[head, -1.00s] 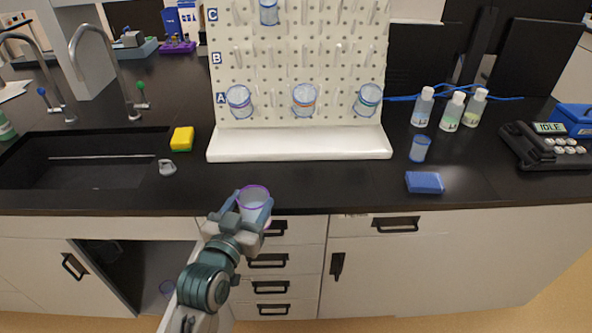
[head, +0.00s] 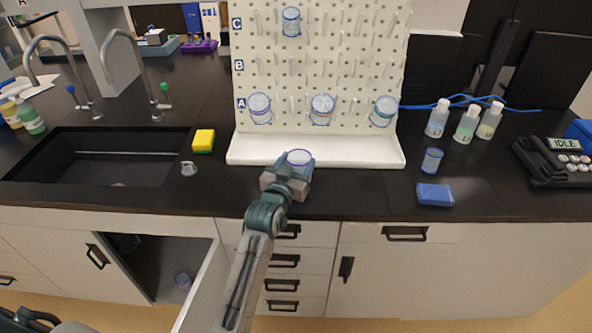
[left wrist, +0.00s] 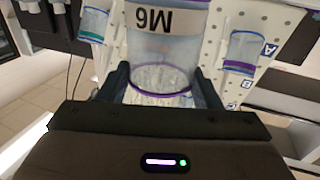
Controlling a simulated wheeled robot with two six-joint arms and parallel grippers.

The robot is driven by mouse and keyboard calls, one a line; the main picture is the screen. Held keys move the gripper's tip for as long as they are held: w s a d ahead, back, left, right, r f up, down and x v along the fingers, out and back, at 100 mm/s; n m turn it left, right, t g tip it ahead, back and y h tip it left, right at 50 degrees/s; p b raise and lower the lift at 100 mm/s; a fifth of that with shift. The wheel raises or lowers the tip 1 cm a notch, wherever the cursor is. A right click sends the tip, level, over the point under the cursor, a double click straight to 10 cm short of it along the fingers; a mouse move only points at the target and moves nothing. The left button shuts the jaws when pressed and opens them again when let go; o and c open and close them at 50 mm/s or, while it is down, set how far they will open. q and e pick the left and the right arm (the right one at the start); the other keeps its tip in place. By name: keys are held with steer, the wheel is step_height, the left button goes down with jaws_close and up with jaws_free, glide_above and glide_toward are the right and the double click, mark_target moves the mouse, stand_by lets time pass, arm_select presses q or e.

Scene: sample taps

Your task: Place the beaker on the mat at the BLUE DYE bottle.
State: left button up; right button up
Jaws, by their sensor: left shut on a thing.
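A clear beaker with a purple rim (head: 299,158) is held upright by my left gripper (head: 290,176), in front of the rack's white foot in the head view. In the left wrist view the beaker (left wrist: 165,48) fills the space between the fingers and carries an M6 label. The left gripper is shut on it. I cannot make out a mat. My right gripper is not in view.
A white pegboard rack (head: 318,70) holds several beakers. A phone-like device (head: 556,160), yellow sponge (head: 203,140) and black sink (head: 95,160) flank the counter. Bare counter lies between rack and blue block.

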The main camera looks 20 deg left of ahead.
arm_select(q)
steer(key=shift+f+p, duration=0.55)
steer(key=shift+f, duration=1.15)
steer(key=shift+f, duration=0.2)
steer(key=o, duration=1.3)
steer(key=shift+s+r, duration=0.15)
